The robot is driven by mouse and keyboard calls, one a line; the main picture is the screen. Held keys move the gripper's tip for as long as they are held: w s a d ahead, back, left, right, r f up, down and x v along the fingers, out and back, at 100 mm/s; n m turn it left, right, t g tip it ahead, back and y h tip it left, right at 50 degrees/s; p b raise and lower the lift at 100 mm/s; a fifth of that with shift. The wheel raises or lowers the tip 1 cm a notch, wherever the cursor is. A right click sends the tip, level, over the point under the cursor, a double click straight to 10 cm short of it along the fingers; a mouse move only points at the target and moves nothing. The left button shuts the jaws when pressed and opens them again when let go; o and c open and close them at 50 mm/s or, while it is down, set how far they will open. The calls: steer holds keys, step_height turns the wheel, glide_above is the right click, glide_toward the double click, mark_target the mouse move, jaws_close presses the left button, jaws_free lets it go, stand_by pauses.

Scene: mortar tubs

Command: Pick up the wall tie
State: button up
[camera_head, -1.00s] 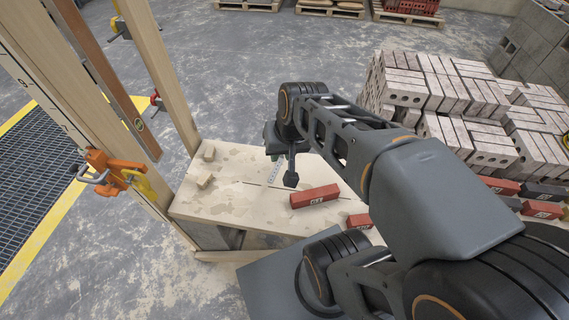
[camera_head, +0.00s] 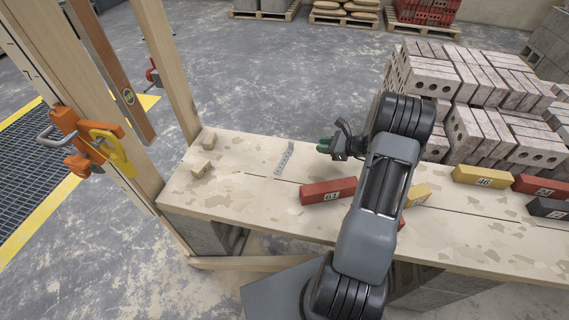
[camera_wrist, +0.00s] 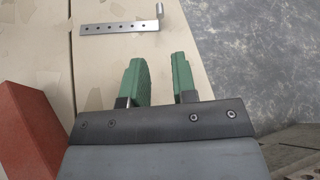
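The wall tie (camera_head: 284,158) is a thin grey metal strip with a row of holes, lying flat on the wooden bench top. In the wrist view the wall tie (camera_wrist: 121,27) lies ahead of the fingertips, with a short upright cylinder-like end at its right. My gripper (camera_head: 326,146) is to the right of the wall tie in the head view, apart from it. Its green fingers (camera_wrist: 163,62) are spread with an empty gap between them. The gripper is open and holds nothing.
A red block marked 61 (camera_head: 328,190) lies on the bench close to my arm; it also shows in the wrist view (camera_wrist: 24,130). Yellow (camera_head: 482,175) and other blocks lie right. Bricks (camera_head: 470,90) are stacked behind.

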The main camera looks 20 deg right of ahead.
glide_toward(293, 143)
steer(key=x, duration=0.4)
steer(key=shift+d+f, duration=0.15)
steer(key=shift+f, duration=0.25)
steer(key=shift+b+x, duration=0.4)
steer(key=shift+x, duration=2.7)
steer(key=shift+w+r, duration=0.1)
steer(key=shift+r, duration=0.1)
steer(key=shift+c, duration=0.4)
jaws_close()
